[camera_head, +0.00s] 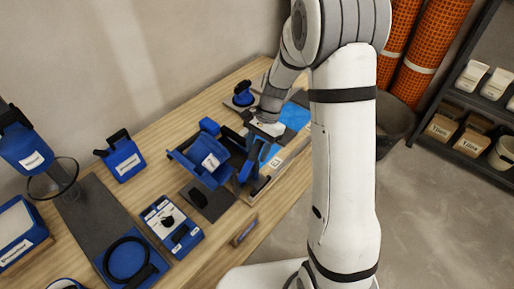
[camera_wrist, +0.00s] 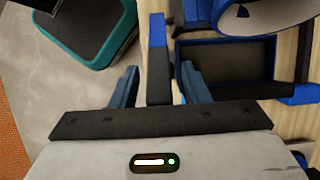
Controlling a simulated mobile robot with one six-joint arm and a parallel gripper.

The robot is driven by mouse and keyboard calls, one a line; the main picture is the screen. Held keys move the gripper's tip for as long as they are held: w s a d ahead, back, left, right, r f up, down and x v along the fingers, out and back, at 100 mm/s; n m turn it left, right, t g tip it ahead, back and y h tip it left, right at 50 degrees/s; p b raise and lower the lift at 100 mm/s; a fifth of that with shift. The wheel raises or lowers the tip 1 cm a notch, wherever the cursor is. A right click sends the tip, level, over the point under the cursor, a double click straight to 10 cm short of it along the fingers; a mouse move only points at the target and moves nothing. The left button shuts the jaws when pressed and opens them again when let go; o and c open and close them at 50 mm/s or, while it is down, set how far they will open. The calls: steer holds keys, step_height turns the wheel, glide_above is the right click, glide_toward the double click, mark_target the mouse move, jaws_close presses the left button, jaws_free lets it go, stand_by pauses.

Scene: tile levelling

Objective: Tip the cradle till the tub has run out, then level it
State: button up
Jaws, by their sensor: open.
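The blue cradle (camera_head: 193,172), with a blue white-labelled tub (camera_head: 213,160) in it, stands on the wooden bench in the head view. The tub looks tilted, and I cannot see what is inside it. My gripper (camera_head: 254,164) is at the cradle's right side, pointing down. In the wrist view my gripper (camera_wrist: 158,72) is open, with one finger on each side of a dark bar with a blue edge (camera_wrist: 158,45). The bar looks like the cradle's handle. A gap shows at the left finger; contact on the right is unclear. A dark blue-rimmed tray (camera_wrist: 225,62) lies to the right.
On the bench are a blue switch box (camera_head: 173,226), a blue block (camera_head: 122,159), a glass funnel stand (camera_head: 55,178) and a blue sheet (camera_head: 294,117). Shelves (camera_head: 470,110) with tubs stand at the right. A teal-edged dark container (camera_wrist: 85,30) shows beyond the bench.

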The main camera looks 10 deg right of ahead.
steer(key=shift+c, duration=0.4)
jaws_close()
